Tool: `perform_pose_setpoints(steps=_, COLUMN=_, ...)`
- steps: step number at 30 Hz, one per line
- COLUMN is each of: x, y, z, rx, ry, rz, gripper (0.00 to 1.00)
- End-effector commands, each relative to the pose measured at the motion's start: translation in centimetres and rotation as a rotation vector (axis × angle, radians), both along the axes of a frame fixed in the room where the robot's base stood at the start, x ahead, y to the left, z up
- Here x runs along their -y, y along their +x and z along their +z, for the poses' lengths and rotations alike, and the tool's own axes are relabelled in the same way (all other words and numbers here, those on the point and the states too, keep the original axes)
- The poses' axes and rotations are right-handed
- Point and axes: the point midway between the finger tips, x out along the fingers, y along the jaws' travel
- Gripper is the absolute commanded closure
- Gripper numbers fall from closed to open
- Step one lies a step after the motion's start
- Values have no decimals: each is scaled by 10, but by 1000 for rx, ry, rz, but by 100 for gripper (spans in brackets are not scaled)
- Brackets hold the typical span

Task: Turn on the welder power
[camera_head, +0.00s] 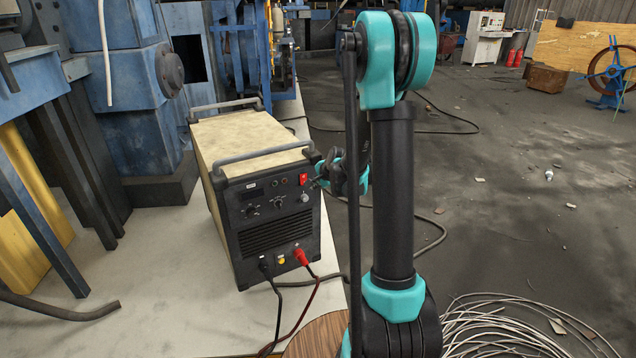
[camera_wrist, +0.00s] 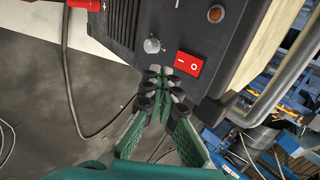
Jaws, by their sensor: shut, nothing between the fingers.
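The welder (camera_head: 253,140) is a beige box with a black front panel, standing on a pale surface. Its red power switch (camera_head: 303,179) sits at the upper right of the front panel. In the wrist view the red rocker switch (camera_wrist: 189,65) shows white marks, beside a silver knob (camera_wrist: 152,45). My gripper (camera_head: 318,182) is at the right of the panel, close to the switch. In the wrist view my gripper (camera_wrist: 164,74) is shut and empty, its tips just left of the switch. I cannot tell whether the tips touch the panel.
Red and black cables (camera_head: 301,257) plug into the lower front panel. Grey handles (camera_head: 262,152) cross the welder's top. Blue machinery (camera_head: 128,80) stands behind on the left. A wire coil (camera_head: 520,325) lies at the lower right. The floor on the right is mostly open.

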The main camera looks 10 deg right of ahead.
Motion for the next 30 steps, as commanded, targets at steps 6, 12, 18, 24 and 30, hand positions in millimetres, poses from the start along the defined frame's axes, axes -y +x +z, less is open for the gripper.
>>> perform_pose_setpoints(steps=6, x=-7, y=21, z=-24, rx=0, ry=-1, rz=2, gripper=100)
perform_pose_setpoints(steps=12, x=-16, y=46, z=-29, rx=-1, ry=-1, rz=2, gripper=100)
perform_pose_setpoints(steps=18, x=-20, y=59, z=-30, rx=-1, ry=0, rz=1, gripper=100)
perform_pose_setpoints(steps=24, x=-20, y=60, z=-30, rx=-1, ry=0, rz=1, gripper=100)
perform_pose_setpoints(steps=30, x=-20, y=61, z=-31, rx=-1, ry=0, rz=1, gripper=100)
